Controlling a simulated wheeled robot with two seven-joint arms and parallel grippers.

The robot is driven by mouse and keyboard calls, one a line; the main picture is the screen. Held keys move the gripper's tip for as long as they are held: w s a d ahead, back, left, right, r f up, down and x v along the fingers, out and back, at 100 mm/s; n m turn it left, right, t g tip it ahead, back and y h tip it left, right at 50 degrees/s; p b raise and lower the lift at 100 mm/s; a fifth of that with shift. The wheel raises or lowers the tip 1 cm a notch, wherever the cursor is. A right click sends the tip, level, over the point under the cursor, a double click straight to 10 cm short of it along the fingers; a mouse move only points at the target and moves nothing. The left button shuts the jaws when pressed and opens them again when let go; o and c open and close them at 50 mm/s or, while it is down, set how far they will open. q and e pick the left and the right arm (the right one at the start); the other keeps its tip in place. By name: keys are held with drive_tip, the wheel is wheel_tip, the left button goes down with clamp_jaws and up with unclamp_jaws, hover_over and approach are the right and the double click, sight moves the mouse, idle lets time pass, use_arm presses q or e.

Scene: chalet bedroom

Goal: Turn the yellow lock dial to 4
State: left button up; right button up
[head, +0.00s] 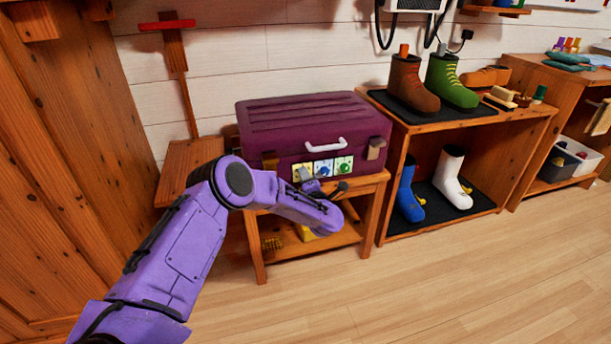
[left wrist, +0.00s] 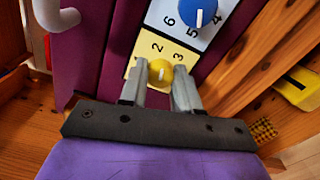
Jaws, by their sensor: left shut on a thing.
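A purple case (head: 290,134) with a white handle stands on a wooden stand, its front carrying yellow, blue and green dial plates. In the left wrist view, the yellow dial (left wrist: 160,72) is a small round knob with a short white mark on a pale yellow plate (left wrist: 150,45). The numbers 2 and 3 show beyond it; I cannot tell which number the mark points at. My left gripper (left wrist: 160,69) is shut on the yellow dial, one finger on each side. In the head view, the left gripper (head: 308,177) is at the case front, partly hiding the yellow plate. My right gripper is not in view.
The blue dial (left wrist: 198,13) is close beside the yellow one, its white mark toward 5. The green dial (head: 343,165) is farther right. A metal latch (head: 375,148) sits at the case's right. A boot shelf (head: 470,120) stands to the right. The wooden floor (head: 440,285) in front is clear.

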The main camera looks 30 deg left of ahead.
use_arm(q)
drive_tip(key=shift+f+m+p, duration=0.15)
drive_tip(key=shift+m+p, duration=1.55)
drive_tip(key=shift+m, duration=8.6)
drive_tip(key=o, duration=1.1)
drive_tip(key=shift+c, duration=0.2)
drive_tip(key=shift+d, duration=0.1)
drive_tip(key=p+v, duration=0.2)
drive_tip(key=v, duration=0.8)
drive_tip(key=shift+s, duration=0.25)
